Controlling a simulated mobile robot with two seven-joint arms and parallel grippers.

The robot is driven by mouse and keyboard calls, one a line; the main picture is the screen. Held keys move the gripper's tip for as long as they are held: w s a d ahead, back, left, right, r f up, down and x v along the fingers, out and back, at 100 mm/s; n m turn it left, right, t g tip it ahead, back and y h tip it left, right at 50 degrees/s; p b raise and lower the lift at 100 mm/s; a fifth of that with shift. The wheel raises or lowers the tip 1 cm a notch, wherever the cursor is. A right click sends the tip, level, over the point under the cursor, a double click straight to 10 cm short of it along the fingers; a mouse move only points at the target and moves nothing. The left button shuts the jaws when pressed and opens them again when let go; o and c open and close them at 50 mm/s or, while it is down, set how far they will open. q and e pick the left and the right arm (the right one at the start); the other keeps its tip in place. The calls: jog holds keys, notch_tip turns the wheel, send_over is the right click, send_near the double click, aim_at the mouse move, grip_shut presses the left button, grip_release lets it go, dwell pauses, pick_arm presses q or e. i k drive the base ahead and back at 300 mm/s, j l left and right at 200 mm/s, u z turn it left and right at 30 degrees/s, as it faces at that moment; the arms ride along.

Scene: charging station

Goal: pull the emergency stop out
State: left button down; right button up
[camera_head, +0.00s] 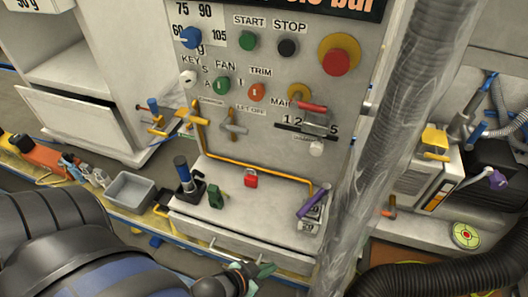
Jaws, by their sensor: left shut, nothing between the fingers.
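The emergency stop (336,62) is a red mushroom button on a round yellow collar, at the upper right of the grey control panel (215,62). It faces out of the panel, and I cannot tell from this angle how far its head stands out. My left arm comes in from the lower left. Its gripper (262,272) is at the bottom edge, in front of the panel's shelf and well below the emergency stop. It is shut and empty, and partly cut off by the frame. My right gripper is not in view.
START (248,41) and STOP (287,48) buttons sit left of the emergency stop. A translucent vertical tube (405,110) stands close to its right. A grey bin (131,190) is at left.

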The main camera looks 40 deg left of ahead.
aim_at(337, 62)
jog(key=k+l, duration=0.1)
jog(key=l, duration=0.3)
jog(key=k+l+u, duration=0.1)
jog(key=l, duration=0.3)
jog(key=k+l, duration=0.15)
jog(key=l, duration=0.25)
jog(key=l+u, duration=0.05)
